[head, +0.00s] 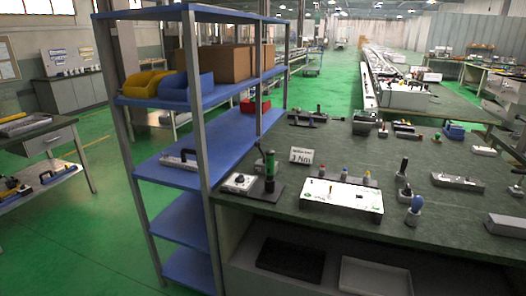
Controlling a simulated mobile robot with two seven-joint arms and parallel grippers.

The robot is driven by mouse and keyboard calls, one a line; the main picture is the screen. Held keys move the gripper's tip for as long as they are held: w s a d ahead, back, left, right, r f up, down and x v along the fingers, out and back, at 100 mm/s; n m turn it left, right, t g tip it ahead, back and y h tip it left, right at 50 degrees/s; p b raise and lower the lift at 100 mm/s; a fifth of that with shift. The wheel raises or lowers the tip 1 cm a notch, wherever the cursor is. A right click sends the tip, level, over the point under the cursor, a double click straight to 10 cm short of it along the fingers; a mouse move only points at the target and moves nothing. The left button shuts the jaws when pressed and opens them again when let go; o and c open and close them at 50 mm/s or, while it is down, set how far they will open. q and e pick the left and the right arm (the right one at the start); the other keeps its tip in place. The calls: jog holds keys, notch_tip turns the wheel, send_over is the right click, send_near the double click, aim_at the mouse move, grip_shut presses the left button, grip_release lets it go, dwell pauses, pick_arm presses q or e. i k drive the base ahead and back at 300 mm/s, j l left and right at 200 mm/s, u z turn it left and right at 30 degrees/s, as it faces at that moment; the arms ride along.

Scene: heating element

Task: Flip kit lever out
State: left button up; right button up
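A white flat box (341,198) lies on the dark green workbench (300,228), with small dark parts on its top that are too small to make out. Left of it is a small white box with a black knob (238,183). Beside that, a green and black upright tool (269,172) stands on a dark base plate. I cannot tell which part is the kit lever or how it is turned. Neither of my grippers is in view.
A blue metal shelf unit (165,205) stands at the bench's left end, holding cardboard boxes (222,64) and bins. Two trays (290,260) sit below the bench. Green floor is open at left.

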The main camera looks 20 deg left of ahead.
aim_at(258, 144)
jog(key=i+j, duration=1)
jog(key=i+j+u, duration=0.05)
